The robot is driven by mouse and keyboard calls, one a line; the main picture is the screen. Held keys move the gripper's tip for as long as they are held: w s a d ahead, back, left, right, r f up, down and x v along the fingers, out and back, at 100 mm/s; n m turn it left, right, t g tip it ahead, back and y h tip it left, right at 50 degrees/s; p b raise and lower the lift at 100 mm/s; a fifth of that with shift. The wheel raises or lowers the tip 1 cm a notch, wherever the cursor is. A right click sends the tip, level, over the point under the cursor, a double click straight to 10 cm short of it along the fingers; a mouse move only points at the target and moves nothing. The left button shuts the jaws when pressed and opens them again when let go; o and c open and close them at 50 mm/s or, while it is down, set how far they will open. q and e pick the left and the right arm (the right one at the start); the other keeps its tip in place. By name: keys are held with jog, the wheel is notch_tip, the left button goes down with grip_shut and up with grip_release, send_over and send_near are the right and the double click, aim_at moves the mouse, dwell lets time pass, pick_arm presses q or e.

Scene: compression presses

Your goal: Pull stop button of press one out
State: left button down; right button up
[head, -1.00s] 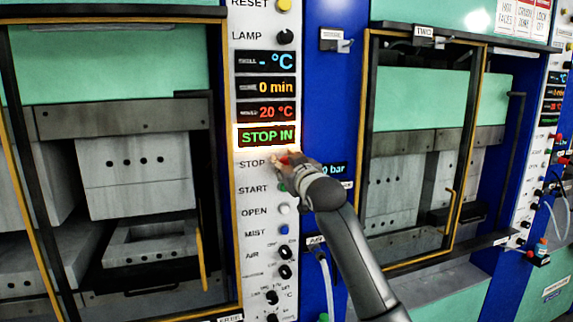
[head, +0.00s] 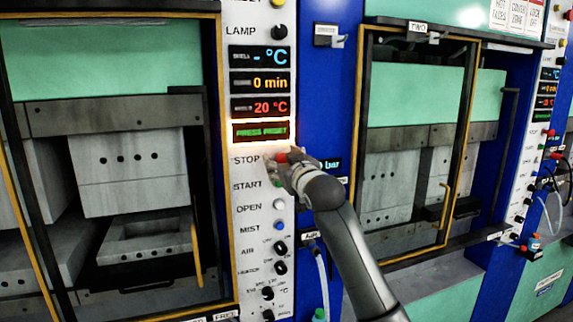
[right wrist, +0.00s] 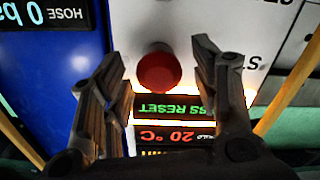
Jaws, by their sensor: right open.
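The red stop button (right wrist: 159,72) of press one shows in the right wrist view, upside down, between the two fingers of my right gripper (right wrist: 158,75). The fingers are spread, with a gap on both sides of the button. In the head view, my right gripper (head: 284,162) is at the STOP row of the white control panel (head: 246,192), and only a bit of red shows there. The lit display (head: 261,132) above the STOP row reads "PRESS RESET" in green. My left gripper is not in view.
Press one (head: 132,85) stands left of the panel. Below STOP are a white OPEN button (head: 279,205), a blue MIST button (head: 279,226) and several black knobs.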

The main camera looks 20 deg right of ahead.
jog(key=s, duration=1.2)
jog(key=shift+d, duration=0.25)
